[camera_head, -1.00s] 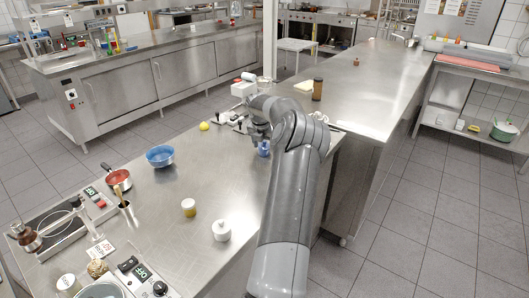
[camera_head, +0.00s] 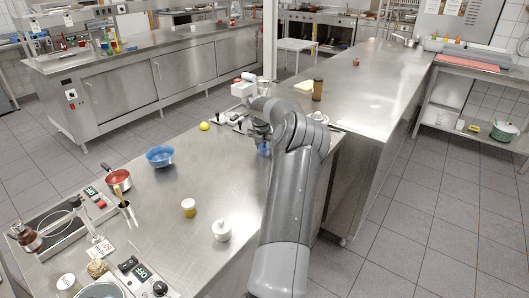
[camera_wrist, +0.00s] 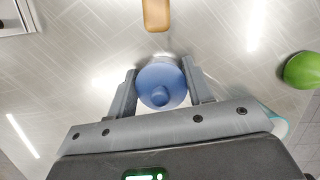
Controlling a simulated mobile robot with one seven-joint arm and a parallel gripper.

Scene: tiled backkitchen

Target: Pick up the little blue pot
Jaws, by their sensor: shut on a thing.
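The little blue pot (camera_wrist: 162,84) is round, with a lidded top and a small knob, seen from above in the wrist view. My gripper (camera_wrist: 160,68) has one finger on each side of it and is shut on it. In the head view the little blue pot (camera_head: 264,150) shows only in part below my gripper, near the right edge of the steel counter (camera_head: 180,235). My wrist and arm hide the rest. I cannot tell whether its base touches the counter.
In the wrist view a green round thing (camera_wrist: 303,70) lies right and a tan thing (camera_wrist: 157,14) ahead. The counter between them is clear.

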